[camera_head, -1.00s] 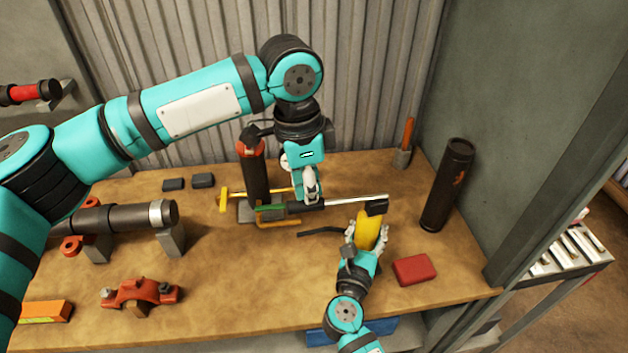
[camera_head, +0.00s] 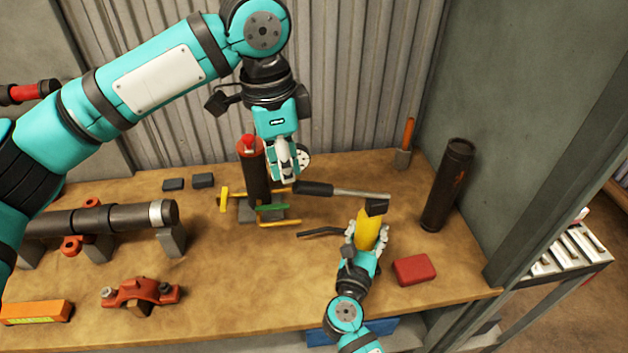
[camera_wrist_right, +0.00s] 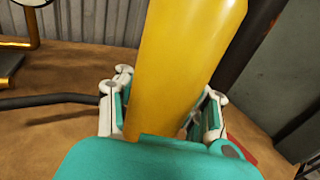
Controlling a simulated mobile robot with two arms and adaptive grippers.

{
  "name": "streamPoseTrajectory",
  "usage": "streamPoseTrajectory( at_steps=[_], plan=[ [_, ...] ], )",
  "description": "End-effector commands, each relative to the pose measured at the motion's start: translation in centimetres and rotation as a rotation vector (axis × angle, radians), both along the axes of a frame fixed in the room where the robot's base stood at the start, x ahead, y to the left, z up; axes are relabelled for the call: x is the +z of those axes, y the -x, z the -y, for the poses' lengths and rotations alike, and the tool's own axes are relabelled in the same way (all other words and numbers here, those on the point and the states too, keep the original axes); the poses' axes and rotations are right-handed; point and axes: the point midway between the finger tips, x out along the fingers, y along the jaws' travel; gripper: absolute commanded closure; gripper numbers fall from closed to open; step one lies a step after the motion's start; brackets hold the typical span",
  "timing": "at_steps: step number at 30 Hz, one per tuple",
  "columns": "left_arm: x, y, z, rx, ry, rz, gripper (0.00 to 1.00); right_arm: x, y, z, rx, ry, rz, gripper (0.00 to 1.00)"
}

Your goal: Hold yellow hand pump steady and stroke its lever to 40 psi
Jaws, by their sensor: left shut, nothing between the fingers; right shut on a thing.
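The yellow hand pump (camera_head: 367,228) stands upright on the bench, with a black head. My right gripper (camera_head: 366,236) is shut around its yellow body, which the right wrist view also shows between the fingers (camera_wrist_right: 180,70). The lever (camera_head: 350,192), a silver rod with a black grip (camera_head: 313,188), extends left from the head, roughly level. My left gripper (camera_head: 287,172) is shut and empty, just left of and above the grip's end. A white round dial (camera_head: 304,158) shows partly behind the left gripper; its reading is too small to tell.
A black cylinder with a red top (camera_head: 256,172) stands behind the left gripper. A black hose (camera_head: 322,232) lies left of the pump. A red box (camera_head: 414,270) and a dark upright tube (camera_head: 448,185) are on the right. A clamped pipe (camera_head: 115,218) lies left.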

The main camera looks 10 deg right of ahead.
Motion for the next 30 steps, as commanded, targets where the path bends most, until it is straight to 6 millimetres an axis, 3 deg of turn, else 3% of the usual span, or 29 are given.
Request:
streamPoseTrajectory(
  at_steps=[6,12,30],
  plan=[
    [4.6,0.1,-0.4,-0.002,0.003,0.0,1.0,0.1,0.0,0.1,-0.001,0.002,0.002,1.0],
    [6.8,0.1,-0.7,-0.001,0.001,-0.001,1.0,0.1,0.0,0.1,-0.001,0.004,0.003,1.0],
    [7.2,0.1,-0.8,-0.001,0.002,-0.001,1.0,0.2,0.0,0.1,-0.001,0.005,0.002,1.0]
  ],
)
